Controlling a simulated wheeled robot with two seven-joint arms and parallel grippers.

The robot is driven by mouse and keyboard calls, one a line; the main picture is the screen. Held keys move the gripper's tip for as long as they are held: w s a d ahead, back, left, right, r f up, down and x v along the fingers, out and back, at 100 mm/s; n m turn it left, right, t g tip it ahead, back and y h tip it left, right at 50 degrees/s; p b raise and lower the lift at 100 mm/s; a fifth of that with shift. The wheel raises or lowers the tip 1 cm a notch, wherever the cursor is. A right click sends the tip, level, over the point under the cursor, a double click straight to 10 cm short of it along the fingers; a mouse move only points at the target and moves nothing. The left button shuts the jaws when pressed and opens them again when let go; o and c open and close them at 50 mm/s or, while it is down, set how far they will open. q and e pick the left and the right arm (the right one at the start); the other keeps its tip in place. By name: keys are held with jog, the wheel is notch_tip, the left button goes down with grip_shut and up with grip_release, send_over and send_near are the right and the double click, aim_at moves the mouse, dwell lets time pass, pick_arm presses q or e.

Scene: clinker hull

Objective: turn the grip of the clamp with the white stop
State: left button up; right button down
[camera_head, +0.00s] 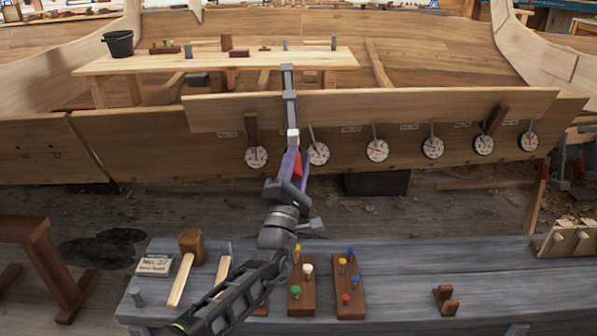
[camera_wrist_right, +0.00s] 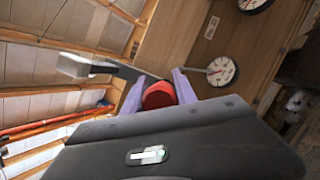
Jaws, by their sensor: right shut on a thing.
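The clamp (camera_head: 289,103) is a grey metal bar hanging over the upper edge of the plank, with a white stop (camera_head: 293,137) low on it. Its red grip (camera_head: 298,166) is below the stop. My right gripper (camera_head: 292,162) has purple fingers and is shut on the red grip. In the right wrist view the red grip (camera_wrist_right: 158,95) sits between the two purple fingers, and a pale block (camera_wrist_right: 78,66) shows at the left on a grey bar. The gripper partly hides the grip. My left gripper is not in view.
Several round dials with pointers line the hull plank, one (camera_head: 318,153) just right of the gripper. A grey bench (camera_head: 400,262) in front holds a mallet (camera_head: 190,246) and peg blocks (camera_head: 349,285). A wooden table (camera_head: 220,62) with a black bucket (camera_head: 118,43) stands behind the plank.

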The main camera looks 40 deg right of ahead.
aim_at(293, 179)
jog(key=shift+a+f+n+t+b, duration=0.15)
jog(key=shift+n+t+b, duration=0.4)
jog(key=shift+n, duration=0.45)
jog(key=shift+w+r+n+t+b, duration=0.1)
jog(key=shift+r+n+t+b, duration=0.15)
jog(key=shift+n+b, duration=0.55)
jog(key=shift+y, duration=0.3)
jog(key=c, duration=1)
grip_release()
jog(key=shift+o, duration=0.2)
jog(key=shift+f, duration=0.1)
jog(key=v, duration=0.7)
jog(key=shift+a+f, duration=0.15)
jog(key=shift+f, duration=0.05)
